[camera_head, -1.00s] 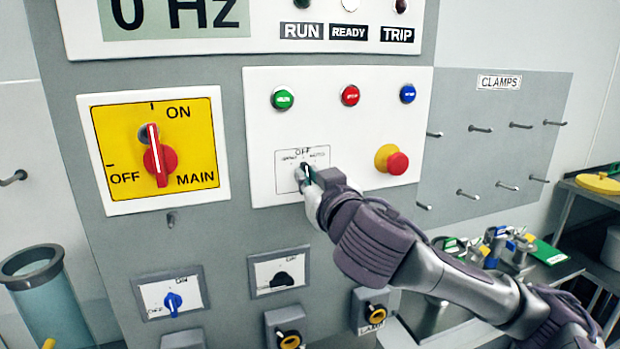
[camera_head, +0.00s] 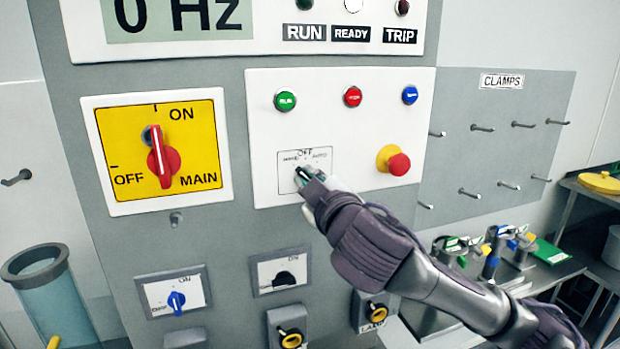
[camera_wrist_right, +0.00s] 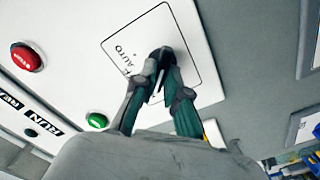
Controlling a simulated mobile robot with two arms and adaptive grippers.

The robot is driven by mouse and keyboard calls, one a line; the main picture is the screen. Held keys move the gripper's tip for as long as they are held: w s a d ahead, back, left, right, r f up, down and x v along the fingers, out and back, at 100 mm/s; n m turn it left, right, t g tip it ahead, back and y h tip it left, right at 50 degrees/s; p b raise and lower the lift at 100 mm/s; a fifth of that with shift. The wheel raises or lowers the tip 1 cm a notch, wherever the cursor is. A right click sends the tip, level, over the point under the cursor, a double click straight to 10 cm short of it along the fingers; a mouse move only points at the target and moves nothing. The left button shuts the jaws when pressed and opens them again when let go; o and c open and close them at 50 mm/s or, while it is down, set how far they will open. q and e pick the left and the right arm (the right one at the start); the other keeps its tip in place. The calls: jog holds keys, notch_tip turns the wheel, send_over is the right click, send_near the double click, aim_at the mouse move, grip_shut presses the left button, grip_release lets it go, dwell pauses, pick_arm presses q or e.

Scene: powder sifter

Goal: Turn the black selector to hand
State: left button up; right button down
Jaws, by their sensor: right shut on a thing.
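The black selector (camera_wrist_right: 162,53) is in the middle of a small white label plate (camera_head: 318,156) on the white control panel. My right gripper (camera_head: 304,178) is on it, and its fingers hide most of the knob in the head view. In the right wrist view my gripper (camera_wrist_right: 160,75) has its two dark green fingers closed around the knob. The plate reads OFF at the top in the head view, with smaller words to each side. AUTO is legible beside the knob in the wrist view. The knob's exact pointing direction is hidden. My left gripper is not in view.
Green (camera_head: 285,101), red (camera_head: 352,97) and blue (camera_head: 409,95) buttons sit above the selector. A red emergency knob (camera_head: 398,164) is to its right. A yellow main switch (camera_head: 160,155) is to the left. Smaller switches are below.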

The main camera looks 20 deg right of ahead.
dwell(0.5)
jog(key=c, duration=1.2)
grip_release()
jog(key=shift+s, duration=0.1)
jog(key=s, duration=0.7)
jog(key=shift+s, duration=0.15)
jog(key=shift+d, duration=0.1)
